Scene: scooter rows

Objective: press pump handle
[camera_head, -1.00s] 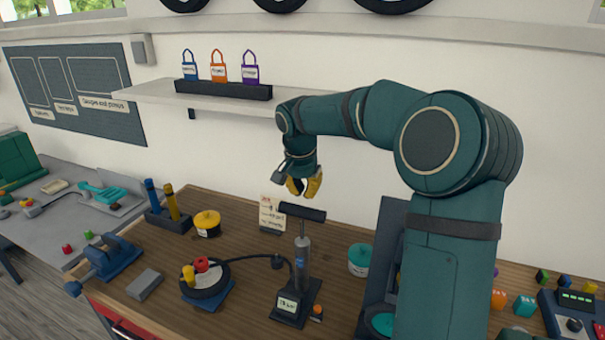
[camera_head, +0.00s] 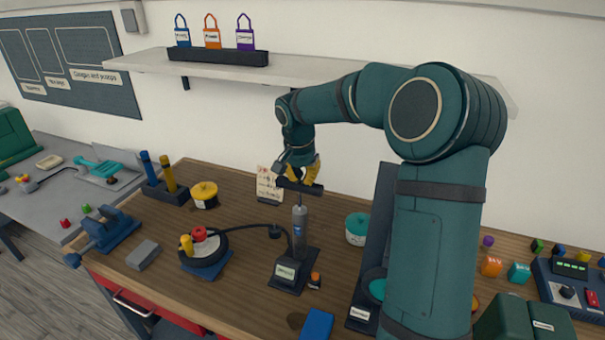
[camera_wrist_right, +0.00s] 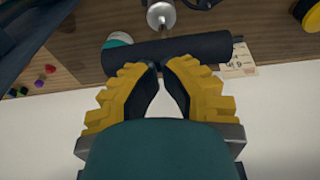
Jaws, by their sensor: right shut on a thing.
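The floor pump stands upright on the wooden bench, with a grey barrel (camera_head: 300,228), a dark foot plate (camera_head: 309,265) and a black T-shaped handle (camera_head: 313,189) on top. My right gripper (camera_head: 301,177) comes down on the middle of the handle from above, its yellow fingers shut on it. In the right wrist view the handle (camera_wrist_right: 200,48) lies across the fingertips (camera_wrist_right: 162,68), and the barrel top (camera_wrist_right: 161,14) shows beyond it. The fingers hide part of the handle in the head view. My left gripper is out of view.
A hose runs left from the pump to a small wheel (camera_head: 212,255). A teal-lidded jar (camera_head: 357,229) stands right of the pump, a note card (camera_head: 269,184) behind it. A shelf (camera_head: 130,61) with padlock-shaped tags is above. A blue vise (camera_head: 112,231) is at left.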

